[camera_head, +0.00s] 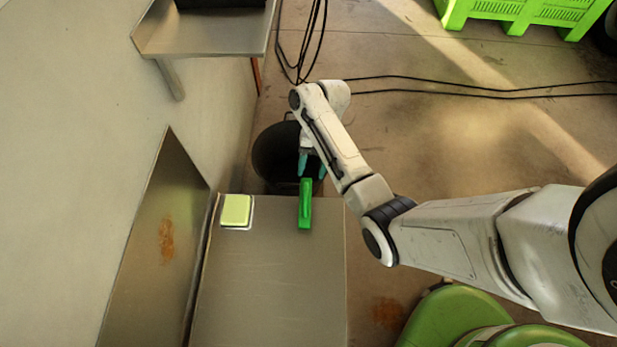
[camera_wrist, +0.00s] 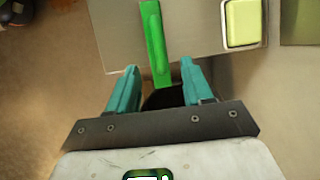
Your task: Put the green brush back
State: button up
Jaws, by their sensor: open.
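The green brush (camera_head: 305,204) lies on the metal table top (camera_head: 270,290), at its far edge in the head view, with one end sticking out past that edge. In the wrist view the green brush (camera_wrist: 154,42) runs lengthwise toward my gripper, and its near end lies between the fingertips or just beyond them. My gripper (camera_wrist: 158,72) has two teal fingers, spread apart, with nothing clamped between them. In the head view my gripper (camera_head: 312,174) is at the table's far edge, around the brush's overhanging end. I cannot tell whether the fingers touch the brush.
A pale yellow-green block (camera_head: 237,210) sits on a white base to the left of the brush. A dark round bin (camera_head: 275,155) stands on the floor beyond the table edge. Black cables (camera_head: 430,84) cross the floor. A green crate (camera_head: 525,12) stands at the far right.

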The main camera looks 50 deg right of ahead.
jog(key=s+a+r+n+t+h, duration=0.1)
jog(key=s+a+r+n+h, duration=0.1)
jog(key=s+a+n, duration=0.3)
jog(key=s+a+r+n+h, duration=0.3)
jog(key=s+a+r+n, duration=0.2)
jog(key=s, duration=0.7)
jog(key=shift+s+a+t, duration=0.15)
jog(key=shift+a+t, duration=0.2)
jog(key=shift+t, duration=0.05)
